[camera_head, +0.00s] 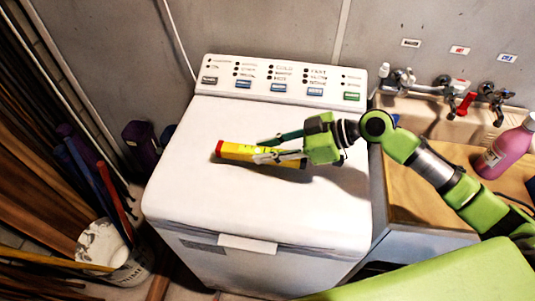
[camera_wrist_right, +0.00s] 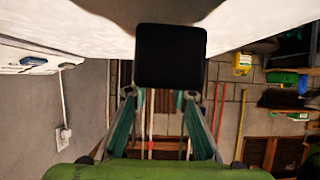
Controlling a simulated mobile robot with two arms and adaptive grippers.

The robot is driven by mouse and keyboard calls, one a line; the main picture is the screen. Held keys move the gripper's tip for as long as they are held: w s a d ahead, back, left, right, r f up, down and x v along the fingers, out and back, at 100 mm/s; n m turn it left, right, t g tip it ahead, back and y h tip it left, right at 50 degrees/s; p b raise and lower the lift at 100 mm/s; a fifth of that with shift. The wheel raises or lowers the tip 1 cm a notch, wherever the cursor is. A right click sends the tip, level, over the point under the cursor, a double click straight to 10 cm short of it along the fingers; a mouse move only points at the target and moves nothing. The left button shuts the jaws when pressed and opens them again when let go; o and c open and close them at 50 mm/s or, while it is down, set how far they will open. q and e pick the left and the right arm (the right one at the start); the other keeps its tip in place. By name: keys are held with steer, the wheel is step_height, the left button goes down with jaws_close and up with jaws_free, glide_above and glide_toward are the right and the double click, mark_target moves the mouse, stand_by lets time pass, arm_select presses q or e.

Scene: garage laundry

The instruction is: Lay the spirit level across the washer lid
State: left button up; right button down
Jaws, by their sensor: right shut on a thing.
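The yellow spirit level (camera_head: 236,151) with a red left end is over the white washer lid (camera_head: 190,205). My right gripper (camera_head: 279,147) comes from the right and is shut on the level, with its fingers along it. The level lies roughly left to right, and I cannot tell whether it touches the lid. In the right wrist view a black square end (camera_wrist_right: 170,57), apparently the level's near end, is between the fingertips, close to the white lid surface. The fingers hide part of the level. My left gripper is not in view.
The washer's control panel (camera_head: 282,80) rises behind the lid. A sink counter (camera_head: 405,190) with taps (camera_head: 440,85) and a pink bottle (camera_head: 507,148) stands at right. A white bucket (camera_head: 118,262) and wood planks (camera_head: 25,170) are at left. The lid's front is clear.

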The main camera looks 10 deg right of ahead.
step_height(320, 180, down, 2)
steer(key=shift+f+p, duration=0.1)
steer(key=shift+p, duration=0.35)
steer(key=shift+f, duration=0.2)
steer(key=shift+f, duration=0.1)
steer(key=shift+f+b, duration=0.15)
steer(key=shift+b, duration=0.2)
steer(key=c, duration=1.7)
jaws_free()
